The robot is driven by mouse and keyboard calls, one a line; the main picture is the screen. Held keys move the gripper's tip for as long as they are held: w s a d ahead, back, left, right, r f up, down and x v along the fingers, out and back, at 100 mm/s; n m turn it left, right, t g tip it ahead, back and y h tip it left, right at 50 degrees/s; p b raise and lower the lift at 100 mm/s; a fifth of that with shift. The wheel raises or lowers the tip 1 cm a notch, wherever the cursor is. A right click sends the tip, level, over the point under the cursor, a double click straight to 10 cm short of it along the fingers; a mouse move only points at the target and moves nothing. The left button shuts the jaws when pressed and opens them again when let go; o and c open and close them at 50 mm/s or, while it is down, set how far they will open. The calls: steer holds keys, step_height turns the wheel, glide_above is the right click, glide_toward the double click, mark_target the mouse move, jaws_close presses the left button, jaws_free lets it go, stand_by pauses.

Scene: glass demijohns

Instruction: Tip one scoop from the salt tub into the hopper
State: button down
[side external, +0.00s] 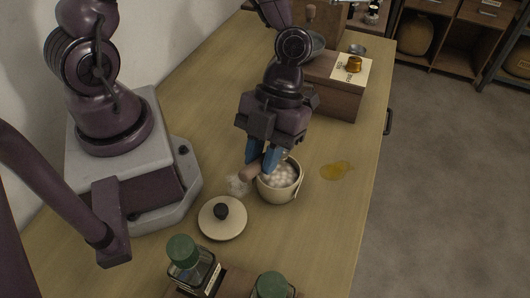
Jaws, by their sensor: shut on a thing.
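The salt tub (283,194) is a cream pot standing open on the table, with white lumpy contents showing inside its rim. My gripper (262,158) points down over the tub's left rim. Its blue fingers are shut on the pinkish-brown handle of what looks like the scoop (250,173). The handle sticks out to the left of the tub; the scoop's bowl is hidden by the fingers and the tub. The hopper seems to be the grey funnel-like bowl (317,44) at the wooden box behind my wrist, partly hidden by my arm.
The cream lid with a black knob (222,218) lies left of the tub, near a white spill (238,186). A yellow puddle (336,170) lies to the right. Green-capped bottles (183,250) stand in front. The wooden box (333,98) carries a card with an amber piece (354,64).

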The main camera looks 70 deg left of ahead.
stand_by(0.3)
steer(key=w+a+r+n+t+h, duration=0.25)
steer(key=w+a+n, duration=0.6)
steer(key=w, duration=0.65)
steer(key=w+a+r+n+t+h, duration=0.2)
steer(key=w+a+r+t+h, duration=0.1)
steer(key=a, duration=0.5)
steer(key=w+a+r+n+t+h, duration=0.3)
steer(key=w+a+r+h, duration=0.1)
steer(key=a, duration=0.5)
steer(key=shift+w+a+r+h, duration=0.25)
steer(key=shift+r+h, duration=0.65)
steer(key=shift+h, duration=0.25)
steer(key=shift+n, duration=0.25)
